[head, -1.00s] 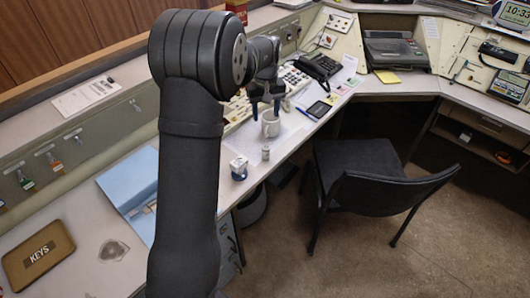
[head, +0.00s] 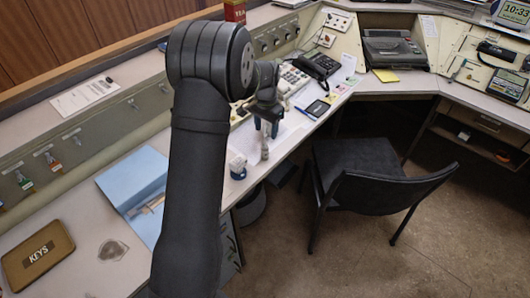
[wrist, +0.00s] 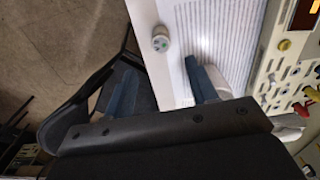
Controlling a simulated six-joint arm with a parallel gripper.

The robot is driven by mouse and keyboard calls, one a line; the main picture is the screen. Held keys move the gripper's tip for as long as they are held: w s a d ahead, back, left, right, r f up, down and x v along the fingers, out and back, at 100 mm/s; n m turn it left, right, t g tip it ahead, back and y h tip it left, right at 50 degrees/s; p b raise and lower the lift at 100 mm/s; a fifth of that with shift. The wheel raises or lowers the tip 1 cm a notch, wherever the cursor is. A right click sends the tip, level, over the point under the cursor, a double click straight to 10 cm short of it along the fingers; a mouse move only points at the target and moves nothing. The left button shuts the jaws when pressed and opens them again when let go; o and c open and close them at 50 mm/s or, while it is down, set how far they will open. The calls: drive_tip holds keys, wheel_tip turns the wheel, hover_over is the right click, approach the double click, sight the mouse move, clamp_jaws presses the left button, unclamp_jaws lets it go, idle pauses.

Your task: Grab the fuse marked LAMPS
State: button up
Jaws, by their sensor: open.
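A small pale upright cylinder (head: 264,149) stands on the desk near its front edge; it may be the fuse, but I can read no LAMPS marking on it. My gripper (head: 266,128) is open just above and behind the cylinder in the head view. In the wrist view, my gripper (wrist: 165,82) has its two blue fingers apart with nothing between them.
A white-and-blue object (head: 237,166) stands left of the cylinder. A white mug (wrist: 287,132) is partly hidden by my gripper in the wrist view. A black chair (head: 365,190) stands by the desk. A KEYS tray (head: 38,255) and blue folder (head: 130,180) lie left.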

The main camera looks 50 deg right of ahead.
sight(265, 146)
wheel_tip(265, 146, down, 11)
drive_tip(key=shift+w+a+f, duration=0.1)
drive_tip(key=c, duration=1.1)
